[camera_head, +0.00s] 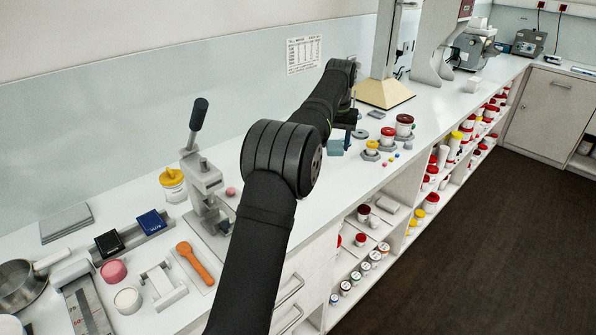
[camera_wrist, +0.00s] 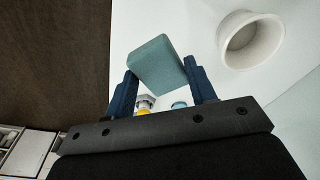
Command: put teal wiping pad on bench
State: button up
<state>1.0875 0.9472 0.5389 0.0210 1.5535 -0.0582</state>
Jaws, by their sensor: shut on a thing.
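The teal wiping pad (camera_head: 335,148) is a small block. It shows over the white bench (camera_head: 440,100) in the head view, below my gripper (camera_head: 343,133). In the wrist view the pad (camera_wrist: 158,63) sits tilted between the two dark blue fingers of my gripper (camera_wrist: 163,85), which is shut on it. I cannot tell whether the pad touches the bench. My arm hides part of the bench behind it.
Jars with red and yellow lids (camera_head: 404,125) and small coloured pieces stand right of the pad. A cream-based stand (camera_head: 384,95) is behind. A white cup (camera_wrist: 250,42) is close in the wrist view. Shelves (camera_head: 375,225) lie below the bench's front edge.

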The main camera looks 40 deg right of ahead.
jog(key=shift+m, duration=0.4)
jog(key=s+d+f, duration=0.1)
jog(key=s+d, duration=0.1)
jog(key=s, duration=0.1)
jog(key=s+d+f, duration=0.1)
jog(key=s+d, duration=0.1)
jog(key=s, duration=0.1)
jog(key=s+d+f, duration=0.1)
jog(key=s+d, duration=0.1)
jog(key=s, duration=0.1)
jog(key=shift+f, duration=0.25)
send_over(340, 178)
jog(key=f, duration=0.7)
jog(key=shift+s+a+f, duration=0.15)
jog(key=shift+s+a, duration=0.05)
jog(key=shift+s, duration=0.1)
jog(key=shift+f, duration=2)
jog(key=shift+f, duration=0.1)
jog(key=o, duration=1)
jog(key=shift+c, duration=0.2)
notch_tip(340, 178, up, 8)
jog(key=shift+s+a+f, duration=0.15)
jog(key=shift+s+a, duration=0.05)
jog(key=shift+a, duration=0.15)
